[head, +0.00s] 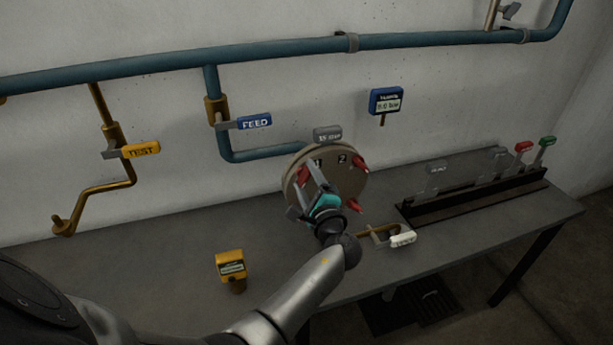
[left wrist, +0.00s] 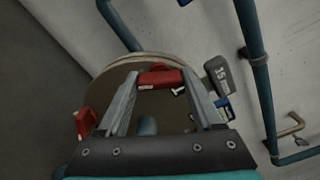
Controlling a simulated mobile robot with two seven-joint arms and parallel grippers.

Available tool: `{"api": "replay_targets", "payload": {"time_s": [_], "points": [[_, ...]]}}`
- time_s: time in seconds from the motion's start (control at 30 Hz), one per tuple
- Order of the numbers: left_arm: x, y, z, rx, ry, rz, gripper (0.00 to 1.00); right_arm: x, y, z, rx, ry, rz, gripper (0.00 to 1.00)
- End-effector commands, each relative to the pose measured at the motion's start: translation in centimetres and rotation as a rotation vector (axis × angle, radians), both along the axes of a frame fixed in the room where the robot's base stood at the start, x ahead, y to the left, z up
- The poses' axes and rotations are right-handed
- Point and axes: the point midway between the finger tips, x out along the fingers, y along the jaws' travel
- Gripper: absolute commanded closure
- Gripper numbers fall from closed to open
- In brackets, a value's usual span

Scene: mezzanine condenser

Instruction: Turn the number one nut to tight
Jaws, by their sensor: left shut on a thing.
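A round beige flange disc (head: 294,166) stands over the bench and carries red nuts with lever-like handles. Numbers "1" and "2" show near its top. My left gripper (head: 312,180) is in front of the disc, shut on the red nut at the upper left (head: 304,174), close to the "1" mark. In the left wrist view that nut (left wrist: 160,77) lies crosswise between the two fingertips. Other red nuts sit at the right (head: 360,164) and lower right (head: 353,205) of the disc. My gripper hides the lower left of the disc. My right gripper is not in view.
A grey tag (head: 327,134) stands at the disc's top. The blue FEED handle (head: 254,122) and yellow TEST handle (head: 140,150) are to the left. A yellow gauge (head: 230,265) and a white-handled valve (head: 402,240) are on the bench (head: 130,270). A lever rack (head: 475,197) is at right.

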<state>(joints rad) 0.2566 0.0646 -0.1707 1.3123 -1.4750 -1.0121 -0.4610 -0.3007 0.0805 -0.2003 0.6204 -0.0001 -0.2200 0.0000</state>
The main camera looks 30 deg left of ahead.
Motion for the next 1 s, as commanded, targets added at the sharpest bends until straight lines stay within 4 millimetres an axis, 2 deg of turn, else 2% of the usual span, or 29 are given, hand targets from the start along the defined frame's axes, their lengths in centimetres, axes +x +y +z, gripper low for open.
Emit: {"api": "replay_targets", "payload": {"time_s": [0.67,0.7,0.93,1.0], "points": [[0.07,0.03,0.12,0.045,0.046,-0.001,0.88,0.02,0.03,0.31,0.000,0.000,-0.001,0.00],[0.07,0.03,0.12,0.044,0.047,-0.001,0.29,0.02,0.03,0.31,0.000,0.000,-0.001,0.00],[0.04,0.02,0.07,0.042,0.046,0.000,0.03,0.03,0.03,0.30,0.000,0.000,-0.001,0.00],[0.02,0.02,0.05,0.041,0.046,0.000,0.03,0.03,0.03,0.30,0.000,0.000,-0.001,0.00]]}}
